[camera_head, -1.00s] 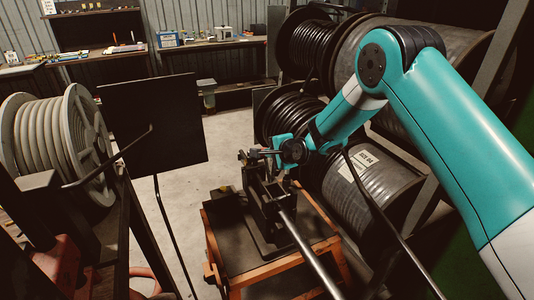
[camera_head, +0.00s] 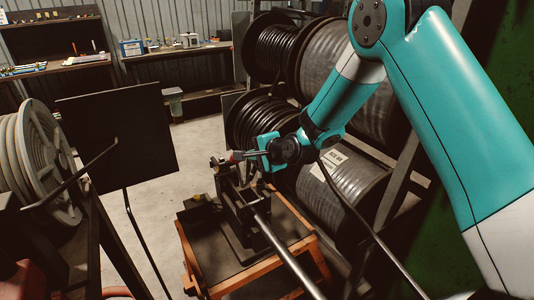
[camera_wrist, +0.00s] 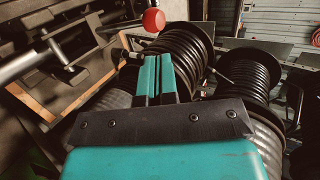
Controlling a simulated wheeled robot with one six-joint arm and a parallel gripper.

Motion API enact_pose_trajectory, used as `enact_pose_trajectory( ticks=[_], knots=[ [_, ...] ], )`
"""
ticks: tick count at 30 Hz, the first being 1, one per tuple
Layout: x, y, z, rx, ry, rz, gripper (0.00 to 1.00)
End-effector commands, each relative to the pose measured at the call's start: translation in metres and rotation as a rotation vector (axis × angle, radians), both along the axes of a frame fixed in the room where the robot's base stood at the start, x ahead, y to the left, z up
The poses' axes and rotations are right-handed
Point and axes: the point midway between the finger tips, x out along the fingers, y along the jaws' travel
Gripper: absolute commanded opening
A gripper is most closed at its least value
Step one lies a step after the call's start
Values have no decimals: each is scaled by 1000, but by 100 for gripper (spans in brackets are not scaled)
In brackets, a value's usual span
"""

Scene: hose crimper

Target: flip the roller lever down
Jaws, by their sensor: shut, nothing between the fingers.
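The dark crimping machine (camera_head: 238,205) stands on an orange-framed table in the head view, and part of it shows at the upper left of the wrist view (camera_wrist: 45,65). A red ball knob (camera_wrist: 153,20) on a short metal stem is just beyond my fingertips in the wrist view; it looks like the lever's end. In the head view a small red spot (camera_head: 237,156) shows at the machine's top. My gripper (camera_wrist: 155,58) is shut and empty, its teal fingers together. A gap seems to separate fingertips and knob; contact cannot be told. My gripper also shows in the head view (camera_head: 256,154).
Black hose reels (camera_head: 262,120) stand close behind and right of the machine. A metal bar (camera_head: 285,255) runs from the machine toward the front. A dark panel on a stand (camera_head: 118,135) and a pale hose reel (camera_head: 35,155) are at left. Open floor lies behind the panel.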

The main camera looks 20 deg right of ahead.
Motion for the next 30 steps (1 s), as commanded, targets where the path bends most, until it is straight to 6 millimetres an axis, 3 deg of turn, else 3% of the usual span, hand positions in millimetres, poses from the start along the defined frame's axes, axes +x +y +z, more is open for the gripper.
enact_pose_trajectory(
  ticks=[3, 9, 23, 26, 29, 30],
  knots=[
    [-17, -13, 12, 1, -2, -8, 0],
    [-34, -21, 25, 1, 0, -6, 0],
    [-40, -18, 31, -11, 2, 12, 0],
    [-56, -7, 44, -79, 11, 96, 0],
    [-94, 11, 69, -224, 26, 282, 0],
    [-116, 19, 79, -297, 31, 384, 0]
  ],
)
